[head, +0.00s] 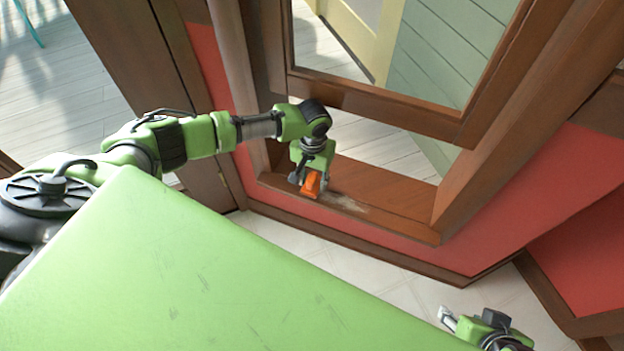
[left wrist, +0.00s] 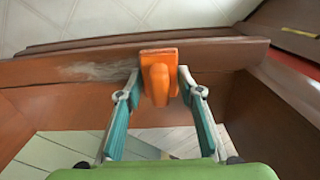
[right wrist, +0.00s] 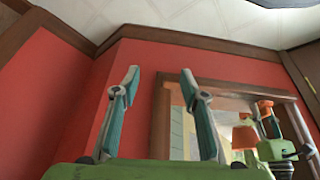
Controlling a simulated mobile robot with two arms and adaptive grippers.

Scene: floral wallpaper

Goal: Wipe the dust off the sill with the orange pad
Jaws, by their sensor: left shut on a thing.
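The orange pad (head: 311,185) is in my left gripper (head: 308,184), at the left part of the brown wooden sill (head: 400,222). In the left wrist view the pad (left wrist: 158,80) shows a raised handle between the two fingers of the left gripper (left wrist: 159,84). The pad appears to be on or just above the sill; contact is hard to tell. A pale dust patch (head: 348,203) lies on the sill just right of the pad, and it also shows in the left wrist view (left wrist: 95,70). My right gripper (right wrist: 160,80) is open and empty, away from the sill.
A brown window frame (head: 390,107) stands above the sill, with an opening below its lower rail. Thick side posts bound the sill at both ends. Red wall (head: 530,200) and pale floor tiles (head: 350,262) lie below and to the right.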

